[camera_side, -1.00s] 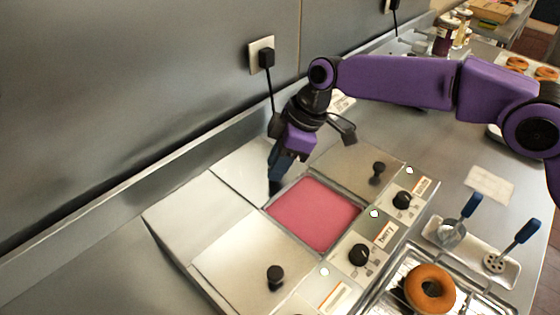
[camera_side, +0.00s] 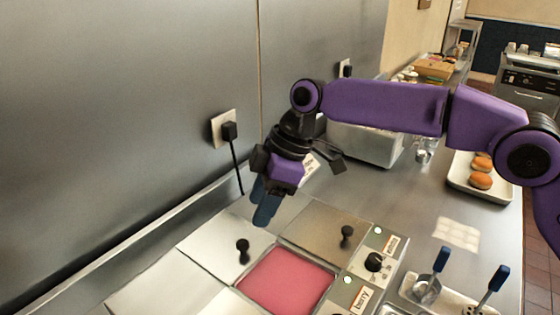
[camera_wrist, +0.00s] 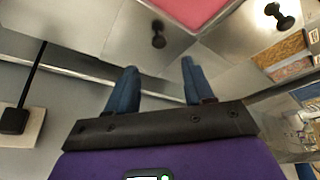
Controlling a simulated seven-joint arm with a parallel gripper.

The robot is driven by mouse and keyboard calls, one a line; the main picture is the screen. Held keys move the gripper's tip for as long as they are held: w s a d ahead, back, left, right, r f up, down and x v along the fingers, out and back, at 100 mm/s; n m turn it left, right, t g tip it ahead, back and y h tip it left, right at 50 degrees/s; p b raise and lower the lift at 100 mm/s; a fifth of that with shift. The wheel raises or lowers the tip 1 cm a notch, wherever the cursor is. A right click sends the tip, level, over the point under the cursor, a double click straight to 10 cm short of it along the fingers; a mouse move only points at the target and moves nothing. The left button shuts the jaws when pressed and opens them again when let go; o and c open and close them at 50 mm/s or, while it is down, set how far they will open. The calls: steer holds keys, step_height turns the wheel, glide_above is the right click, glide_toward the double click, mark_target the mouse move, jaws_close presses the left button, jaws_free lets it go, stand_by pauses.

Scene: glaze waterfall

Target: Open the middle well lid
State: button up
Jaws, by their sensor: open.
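The middle well shows pink glaze (camera_side: 287,280) uncovered in the side view. Its metal lid (camera_side: 205,248) lies back behind the well, toward the wall, with a black knob (camera_side: 243,246) on top. The wrist view shows the same knob (camera_wrist: 158,40) just beyond my fingers, and part of the pink glaze (camera_wrist: 190,8). My gripper (camera_side: 265,203) hangs above and behind the lid knob, with its blue fingers pointing down. In the wrist view my gripper (camera_wrist: 159,72) has its fingers apart, with nothing between them and the knob clear of them.
A closed lid (camera_side: 325,228) with a black knob (camera_side: 347,234) stands beside the open well on the far side. A dial (camera_side: 374,262) and labels sit in front. A wall plug (camera_side: 229,130) and its cord are behind. Blue-handled tools (camera_side: 440,262) lie at right.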

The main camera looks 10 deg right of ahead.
steer(key=v, duration=0.8)
steer(key=shift+r, duration=0.35)
steer(key=shift+d, duration=0.15)
steer(key=s+d+f+m+h, duration=0.1)
steer(key=s+d+f, duration=0.3)
steer(key=s+d, duration=0.6)
steer(key=s+d+f+m+h, duration=0.1)
steer(key=s+d+f, duration=0.3)
steer(key=s+d, duration=0.6)
steer(key=s+d+f+m+h, duration=0.2)
steer(key=s+d, duration=0.8)
steer(key=d, duration=1)
step_height(320, 180, down, 3)
steer(key=shift+d+r+m, duration=0.15)
steer(key=shift+d+m, duration=0.2)
steer(key=shift+m, duration=0.35)
